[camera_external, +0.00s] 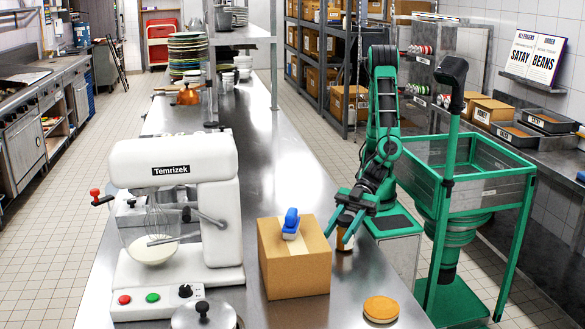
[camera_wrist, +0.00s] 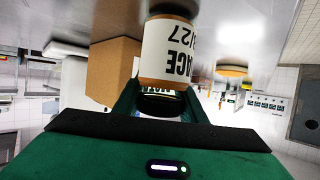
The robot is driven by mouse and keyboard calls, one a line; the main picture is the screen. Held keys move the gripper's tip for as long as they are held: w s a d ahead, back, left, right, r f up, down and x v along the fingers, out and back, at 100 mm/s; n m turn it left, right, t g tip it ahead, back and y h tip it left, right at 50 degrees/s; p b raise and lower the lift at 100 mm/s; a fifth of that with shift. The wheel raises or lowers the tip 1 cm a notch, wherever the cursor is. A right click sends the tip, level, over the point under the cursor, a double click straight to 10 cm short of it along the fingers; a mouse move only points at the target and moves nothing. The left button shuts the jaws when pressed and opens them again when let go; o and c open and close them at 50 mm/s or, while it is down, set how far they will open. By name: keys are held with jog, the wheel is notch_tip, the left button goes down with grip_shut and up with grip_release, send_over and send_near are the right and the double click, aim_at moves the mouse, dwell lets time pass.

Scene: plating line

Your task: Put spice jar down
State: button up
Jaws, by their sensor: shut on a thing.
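The spice jar (camera_external: 344,239) is a small jar with a white label and an orange-brown band, beside the cardboard box on the steel counter (camera_external: 305,187). In the wrist view the jar (camera_wrist: 166,52) appears upside down, with part of the lettering "ACE" and "127" readable and its dark lid between my fingers. My gripper (camera_external: 346,210) is shut on the jar from above, and its green fingers also show in the wrist view (camera_wrist: 160,98). The jar's base is at or very close to the counter top; I cannot tell whether it touches.
The cardboard box (camera_external: 296,262) with a blue-handled item (camera_external: 291,224) on top stands close left of the jar. A round wooden disc (camera_external: 381,308) lies nearer the front edge. A white mixer (camera_external: 178,205) and a lidded pot (camera_external: 204,315) are farther left. Counter behind the box is clear.

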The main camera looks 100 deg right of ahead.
jog(key=o, duration=1.2)
jog(key=shift+f, duration=0.15)
jog(key=v, duration=0.7)
jog(key=shift+s+d+r, duration=0.2)
